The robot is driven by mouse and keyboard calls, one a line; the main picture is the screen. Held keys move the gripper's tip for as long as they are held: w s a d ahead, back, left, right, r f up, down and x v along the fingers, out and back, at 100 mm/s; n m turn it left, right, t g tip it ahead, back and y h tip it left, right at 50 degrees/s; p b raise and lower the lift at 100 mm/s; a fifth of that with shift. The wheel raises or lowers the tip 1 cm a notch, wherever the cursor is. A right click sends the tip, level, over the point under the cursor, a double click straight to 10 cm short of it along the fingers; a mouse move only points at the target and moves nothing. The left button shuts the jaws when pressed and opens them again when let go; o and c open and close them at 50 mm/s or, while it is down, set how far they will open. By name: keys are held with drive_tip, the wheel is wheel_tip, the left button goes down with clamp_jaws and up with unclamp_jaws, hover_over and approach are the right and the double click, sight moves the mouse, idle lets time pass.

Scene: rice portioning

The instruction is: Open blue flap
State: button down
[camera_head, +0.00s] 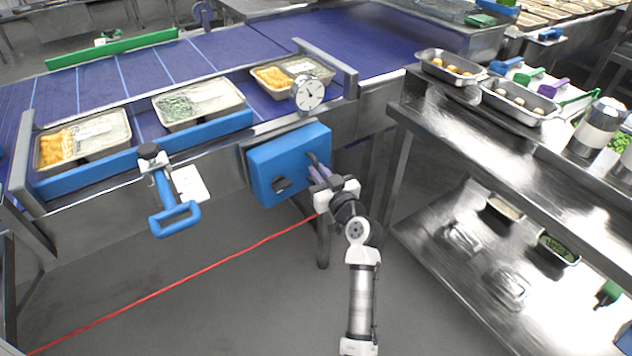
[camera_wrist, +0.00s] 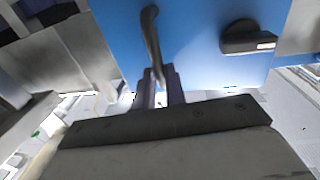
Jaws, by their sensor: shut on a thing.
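The blue flap (camera_head: 272,160) is the front of a blue box on the side of the conveyor, and it fills the upper part of the wrist view (camera_wrist: 198,55). A dark curved handle (camera_wrist: 150,40) sticks out from it. A black knob (camera_wrist: 247,40) sits on the same blue face. My gripper (camera_head: 320,176) is at the right side of the box, with its purple fingers (camera_wrist: 160,88) shut on the lower end of the handle. The flap looks closed against the box, though the arm hides part of its right edge.
Trays of food (camera_head: 198,103) stand on the conveyor (camera_head: 205,58) above the box. A steel table (camera_head: 470,128) with a lower shelf is at the right. A red line (camera_head: 180,286) crosses the open floor.

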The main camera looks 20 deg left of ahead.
drive_tip(key=w+d+n+g+y+b, duration=0.3)
drive_tip(key=d+g+b, duration=0.3)
drive_tip(key=b, duration=0.9)
drive_tip(key=shift+w+d+n+y, duration=0.2)
drive_tip(key=shift+w+n+y, duration=0.2)
drive_tip(key=shift+w+n, duration=0.4)
drive_tip(key=c, duration=1.5)
unclamp_jaws()
drive_tip(key=shift+a, duration=0.1)
drive_tip(key=shift+o, duration=0.2)
drive_tip(key=b+v, duration=0.1)
drive_tip(key=v, duration=1.3)
